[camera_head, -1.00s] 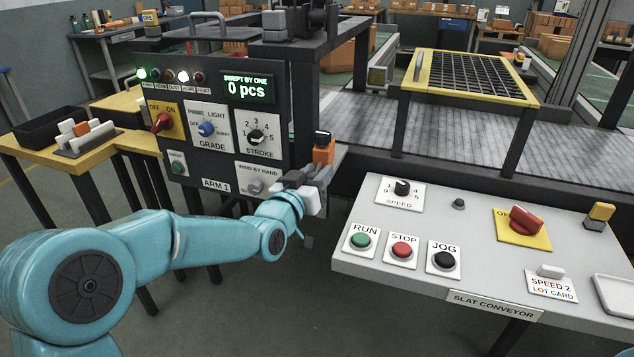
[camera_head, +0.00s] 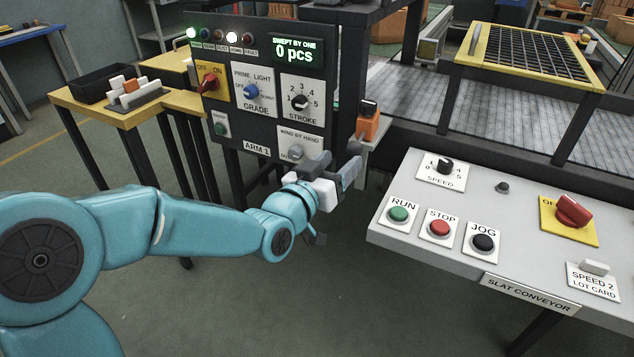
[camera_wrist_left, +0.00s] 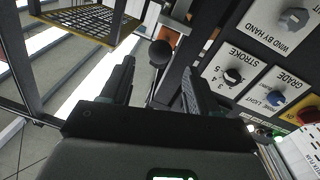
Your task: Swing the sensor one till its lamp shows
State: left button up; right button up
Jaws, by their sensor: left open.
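The orange sensor-like block (camera_head: 368,126) with a black top stands on a small ledge at the right side of the ARM 1 panel (camera_head: 262,60). Its orange body also shows in the left wrist view (camera_wrist_left: 169,33), with a round black knob (camera_wrist_left: 160,52) in front of it. My left gripper (camera_head: 350,174) is open and empty, below and a little left of the block, apart from it. In the left wrist view its two fingers (camera_wrist_left: 158,82) stand either side of the line toward the black knob. On the panel's lamp row a green lamp (camera_head: 191,33) and a white lamp (camera_head: 232,37) are lit.
The slat conveyor's control desk (camera_head: 410,240) stands right of my gripper. Panel knobs for GRADE (camera_head: 251,91), STROKE (camera_head: 299,102) and WIND BY HAND (camera_head: 297,152) are close by. A yellow side table (camera_head: 112,116) is at left. The floor below is clear.

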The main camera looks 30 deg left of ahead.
pick_arm(q)
jog(key=s+a, duration=0.1)
jog(key=s, duration=0.6)
jog(key=shift+s, duration=0.35)
jog(key=s+d+f+g, duration=0.15)
jog(key=f+g, duration=0.25)
jog(key=f, duration=1)
jog(key=s+d+f+g, duration=0.1)
jog(key=d+f+g, duration=0.25)
jog(key=f, duration=0.95)
jog(key=s+d+f+n+g+h, duration=0.1)
jog(key=s+d+f+g, duration=0.1)
jog(key=s+f+g, duration=0.5)
jog(key=s+d+f+n+g, duration=0.1)
jog(key=s+d+f+g, duration=0.2)
jog(key=s+f, duration=0.8)
notch_tip(320, 180, up, 21)
jog(key=p, duration=1.9)
jog(key=shift+s+m+p, duration=0.25)
jog(key=shift+m+p, duration=0.05)
jog(key=shift+p, duration=0.05)
